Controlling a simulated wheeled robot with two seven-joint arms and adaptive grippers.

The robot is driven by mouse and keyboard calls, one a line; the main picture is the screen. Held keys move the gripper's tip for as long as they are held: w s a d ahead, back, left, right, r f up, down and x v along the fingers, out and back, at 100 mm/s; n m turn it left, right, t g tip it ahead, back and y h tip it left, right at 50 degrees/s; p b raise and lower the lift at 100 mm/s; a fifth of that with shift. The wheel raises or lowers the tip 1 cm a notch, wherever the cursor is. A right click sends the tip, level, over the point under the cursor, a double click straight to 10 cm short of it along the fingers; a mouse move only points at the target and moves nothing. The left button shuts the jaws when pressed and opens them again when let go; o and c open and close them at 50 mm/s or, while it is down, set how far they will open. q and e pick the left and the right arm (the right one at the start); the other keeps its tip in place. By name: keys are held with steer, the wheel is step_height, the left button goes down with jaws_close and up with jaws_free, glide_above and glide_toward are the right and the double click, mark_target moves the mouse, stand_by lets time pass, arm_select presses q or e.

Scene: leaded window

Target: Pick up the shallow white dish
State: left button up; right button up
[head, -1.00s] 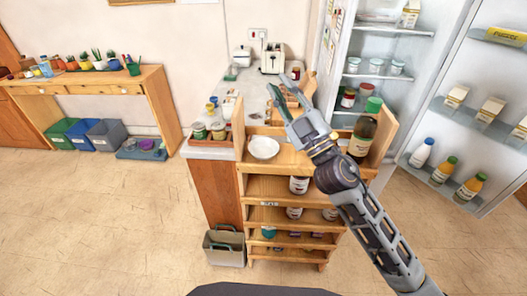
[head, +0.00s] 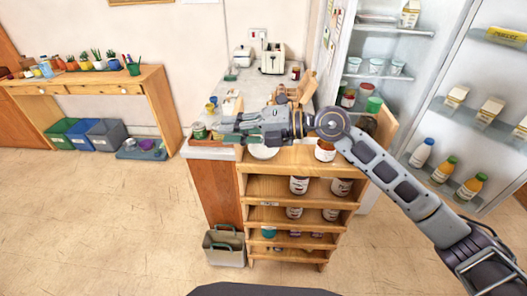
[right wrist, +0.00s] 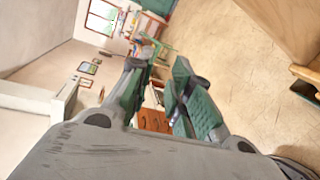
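The shallow white dish (head: 264,153) sits on the top of the wooden shelf unit, towards its left side. My right gripper (head: 226,128) points left across it in the head view, and the hand hides the dish's far part. I see no contact between them. In the right wrist view the two green-padded fingers (right wrist: 158,68) stand apart with nothing between them, and the dish does not show there. My left gripper is not in view.
The wooden shelf unit (head: 262,187) holds several jars, with one jar (head: 325,150) on its top right of the dish. Small jars (head: 199,131) stand on the counter near my fingertips. The open fridge (head: 400,75) is behind my arm. A grey bin (head: 224,247) stands on the floor.

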steer(key=w+d+f+m+t+h, duration=0.1)
steer(key=w+d+f+h, duration=0.2)
steer(key=w+d+h, duration=0.2)
steer(key=w+d+f+m+t+h, duration=0.1)
steer(key=w+d+h, duration=0.4)
steer(key=d, duration=0.6)
step_height(320, 180, down, 2)
steer(key=shift+w+t+h, duration=0.4)
steer(key=shift+t+h, duration=0.2)
steer(key=shift+h, duration=0.1)
steer(key=shift+f, duration=0.1)
